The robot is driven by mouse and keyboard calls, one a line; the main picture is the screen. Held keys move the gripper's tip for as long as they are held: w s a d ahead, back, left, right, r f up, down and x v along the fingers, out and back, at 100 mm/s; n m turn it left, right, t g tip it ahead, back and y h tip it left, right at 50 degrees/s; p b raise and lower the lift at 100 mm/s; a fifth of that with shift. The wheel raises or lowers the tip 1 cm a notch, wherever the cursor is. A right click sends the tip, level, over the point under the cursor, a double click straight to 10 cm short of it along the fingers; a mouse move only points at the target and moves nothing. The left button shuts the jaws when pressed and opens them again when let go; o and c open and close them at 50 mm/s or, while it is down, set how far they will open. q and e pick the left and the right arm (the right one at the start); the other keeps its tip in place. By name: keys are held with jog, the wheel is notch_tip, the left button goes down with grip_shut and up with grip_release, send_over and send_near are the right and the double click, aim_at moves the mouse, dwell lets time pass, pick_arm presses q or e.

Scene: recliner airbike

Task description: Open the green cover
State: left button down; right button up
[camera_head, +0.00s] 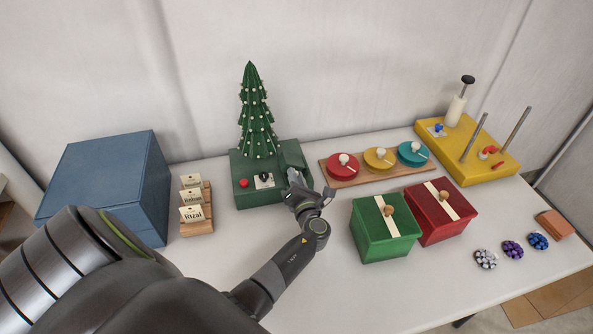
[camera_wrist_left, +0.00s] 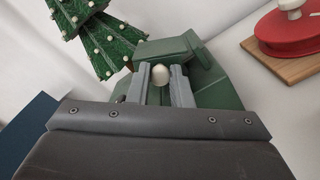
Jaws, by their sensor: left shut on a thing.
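A dark green base (camera_head: 262,194) carries a decorated tree (camera_head: 256,112), a red button and a small dial plate. A green cover (camera_head: 291,155) at its right end appears tilted; its exact angle is hard to tell. It also shows in the left wrist view (camera_wrist_left: 203,54). My left gripper (camera_head: 297,182) is at that end of the base. In the left wrist view its fingers (camera_wrist_left: 160,82) are on either side of a small cream knob (camera_wrist_left: 160,74) on the cover, and they are shut on it. My right gripper is out of view.
A blue box (camera_head: 108,185) and a wooden card holder (camera_head: 195,222) stand left. A board with coloured discs (camera_head: 350,181) is right of the base. Green (camera_head: 385,240) and red (camera_head: 440,222) boxes stand in front of it. A yellow stand (camera_head: 480,165) is far right.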

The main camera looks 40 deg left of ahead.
pick_arm(q)
jog(key=shift+r+m+p, duration=0.35)
jog(key=shift+m+p, duration=0.4)
jog(key=shift+m, duration=0.05)
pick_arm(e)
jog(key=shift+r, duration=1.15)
pick_arm(q)
jog(key=c, duration=1.3)
grip_release()
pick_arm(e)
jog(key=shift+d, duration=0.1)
pick_arm(q)
jog(key=shift+f, duration=0.1)
